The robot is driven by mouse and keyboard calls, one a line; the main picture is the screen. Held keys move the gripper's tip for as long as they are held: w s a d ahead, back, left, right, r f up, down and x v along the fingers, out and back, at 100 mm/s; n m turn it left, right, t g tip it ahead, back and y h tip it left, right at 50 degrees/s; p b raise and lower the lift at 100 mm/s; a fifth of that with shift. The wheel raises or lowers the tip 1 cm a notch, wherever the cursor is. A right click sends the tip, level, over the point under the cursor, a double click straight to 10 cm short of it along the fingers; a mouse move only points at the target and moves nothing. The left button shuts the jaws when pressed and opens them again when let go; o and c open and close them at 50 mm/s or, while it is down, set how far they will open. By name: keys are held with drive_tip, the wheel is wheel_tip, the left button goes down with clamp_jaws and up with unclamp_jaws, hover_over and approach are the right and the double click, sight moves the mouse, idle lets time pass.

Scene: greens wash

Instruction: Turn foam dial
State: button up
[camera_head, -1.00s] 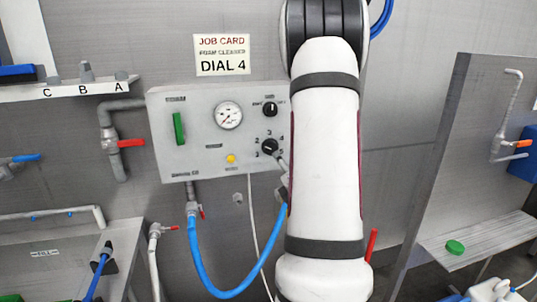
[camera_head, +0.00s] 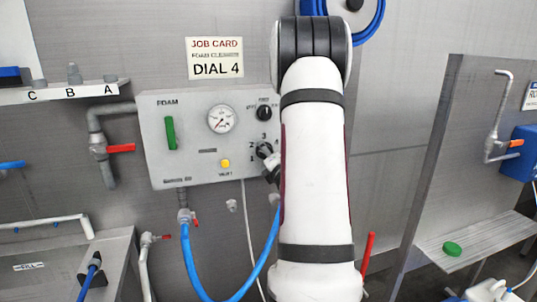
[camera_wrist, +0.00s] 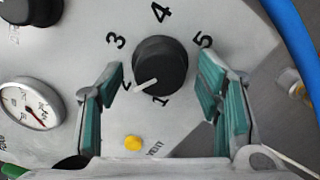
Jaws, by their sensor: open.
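The black foam dial (camera_wrist: 163,62) sits on the grey control panel (camera_wrist: 90,25), with numbers 1 to 5 around it. Its white pointer mark points at the 2. In the head view the dial (camera_head: 264,149) is partly covered by my gripper (camera_head: 271,166). In the wrist view my gripper (camera_wrist: 161,74) is open, with one teal-padded finger on each side of the dial and visible gaps between. The job card (camera_head: 215,57) above the panel reads DIAL 4.
The panel also carries a gauge (camera_head: 222,119), a second black knob (camera_head: 264,113), a green handle (camera_head: 170,133) and a yellow button (camera_head: 225,163). A blue hose (camera_head: 193,265) hangs below. A red-handled valve (camera_head: 121,148) is at its left.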

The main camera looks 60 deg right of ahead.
drive_tip(key=shift+w+d, duration=0.2)
drive_tip(key=c, duration=1.2)
drive_tip(key=shift+o, duration=0.2)
